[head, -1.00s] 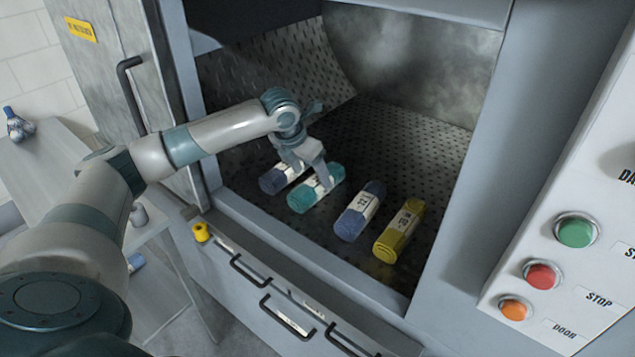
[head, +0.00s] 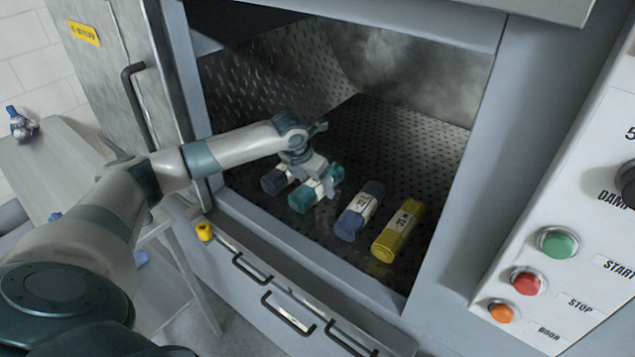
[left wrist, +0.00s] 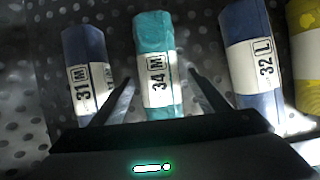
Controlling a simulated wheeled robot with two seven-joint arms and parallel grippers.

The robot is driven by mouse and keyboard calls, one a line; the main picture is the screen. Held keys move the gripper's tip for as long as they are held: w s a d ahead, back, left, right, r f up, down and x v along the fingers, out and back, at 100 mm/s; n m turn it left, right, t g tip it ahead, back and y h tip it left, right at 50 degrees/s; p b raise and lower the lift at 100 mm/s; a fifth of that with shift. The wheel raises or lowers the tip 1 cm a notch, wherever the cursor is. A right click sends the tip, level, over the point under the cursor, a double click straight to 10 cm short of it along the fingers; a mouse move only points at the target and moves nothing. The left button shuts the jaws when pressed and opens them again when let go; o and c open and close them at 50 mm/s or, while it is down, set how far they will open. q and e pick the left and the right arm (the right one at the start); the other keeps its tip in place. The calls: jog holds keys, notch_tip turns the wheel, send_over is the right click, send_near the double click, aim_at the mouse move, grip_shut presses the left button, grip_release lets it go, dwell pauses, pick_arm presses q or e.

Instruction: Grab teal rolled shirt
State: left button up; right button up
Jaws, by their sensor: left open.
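The teal rolled shirt (head: 306,195) lies on the perforated floor of the washer chamber, second from the left in a row of rolled shirts. In the left wrist view the teal rolled shirt (left wrist: 153,32) has a white band marked 34 M. My left gripper (head: 322,190) is over it. In the left wrist view my left gripper (left wrist: 160,82) is open, with one finger on each side of the teal roll's lower part. Whether the fingers touch the roll cannot be told. My right gripper is not in view.
A blue roll (left wrist: 85,48) marked 31 M lies close on the left. Another blue roll (head: 359,211) marked 32 L and a yellow roll (head: 398,231) lie to the right. The washer's front sill (head: 300,252) and side frame border the opening. The chamber floor (head: 400,145) behind is clear.

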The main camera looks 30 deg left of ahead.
pick_arm(q)
jog(key=shift+w+f, duration=0.15)
jog(key=shift+f, duration=0.2)
jog(key=shift+c, duration=0.4)
jog(key=c, duration=1.2)
jog(key=shift+r, duration=0.2)
jog(key=shift+r+b, duration=0.6)
jog(key=shift+b, duration=0.05)
notch_tip(320, 180, up, 3)
jog(key=shift+f+b, duration=0.2)
jog(key=shift+b, duration=0.6)
jog(key=s+d+r+b, duration=0.3)
jog(key=s+d+r, duration=0.2)
jog(key=d, duration=0.5)
jog(key=shift+d+r+b, duration=0.25)
jog(key=shift+r+b, duration=0.1)
jog(key=shift+r, duration=0.6)
